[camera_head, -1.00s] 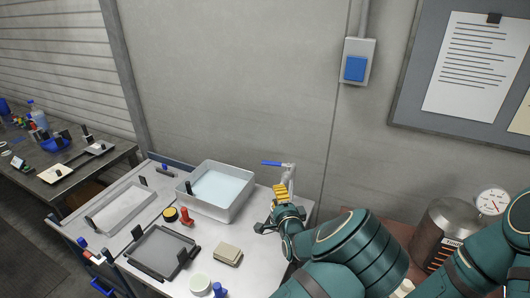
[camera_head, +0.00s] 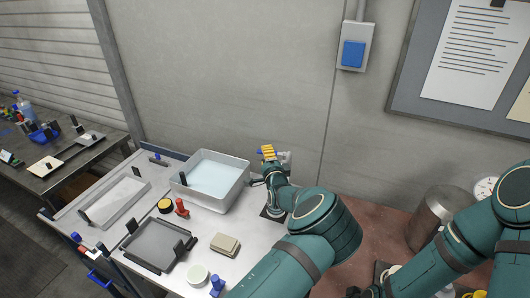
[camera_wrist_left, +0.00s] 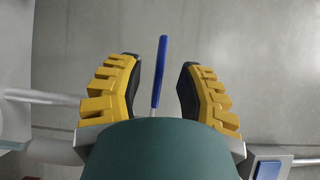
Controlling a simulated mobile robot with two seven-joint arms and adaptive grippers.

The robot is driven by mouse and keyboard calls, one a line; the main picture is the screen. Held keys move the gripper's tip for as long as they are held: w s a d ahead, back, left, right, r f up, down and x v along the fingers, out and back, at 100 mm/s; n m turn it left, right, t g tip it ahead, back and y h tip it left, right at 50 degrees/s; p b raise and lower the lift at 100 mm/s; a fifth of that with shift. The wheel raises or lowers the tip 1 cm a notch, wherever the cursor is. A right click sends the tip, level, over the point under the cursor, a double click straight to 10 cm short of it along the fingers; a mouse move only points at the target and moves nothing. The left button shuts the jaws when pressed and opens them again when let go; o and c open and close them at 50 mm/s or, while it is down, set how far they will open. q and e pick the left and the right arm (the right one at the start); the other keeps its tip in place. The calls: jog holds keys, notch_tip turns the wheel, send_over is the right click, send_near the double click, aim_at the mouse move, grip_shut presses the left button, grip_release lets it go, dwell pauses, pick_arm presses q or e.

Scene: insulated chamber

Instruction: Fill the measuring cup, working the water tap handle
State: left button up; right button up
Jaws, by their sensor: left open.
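The tap's blue handle (camera_wrist_left: 160,70) stands between the two yellow-padded fingers of my left gripper (camera_wrist_left: 158,88) in the left wrist view. Gaps show on both sides, so the fingers are open around it and not pressing on it. In the head view my left gripper (camera_head: 268,153) is at the tap (camera_head: 285,158), behind the right end of the white basin, and hides most of the handle. My right arm comes in at the right; its gripper is not clearly seen at the bottom edge. I cannot make out the measuring cup for certain.
The white basin (camera_head: 240,190) holds pale water. A grey tray (camera_head: 150,258), a red item (camera_head: 181,208), a beige block (camera_head: 225,244) and a round white item (camera_head: 197,275) lie on the bench. A metal canister (camera_head: 432,212) stands at right. The wall is close behind the tap.

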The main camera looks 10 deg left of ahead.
pick_arm(q)
jog(key=shift+x, duration=1.35)
grip_shut()
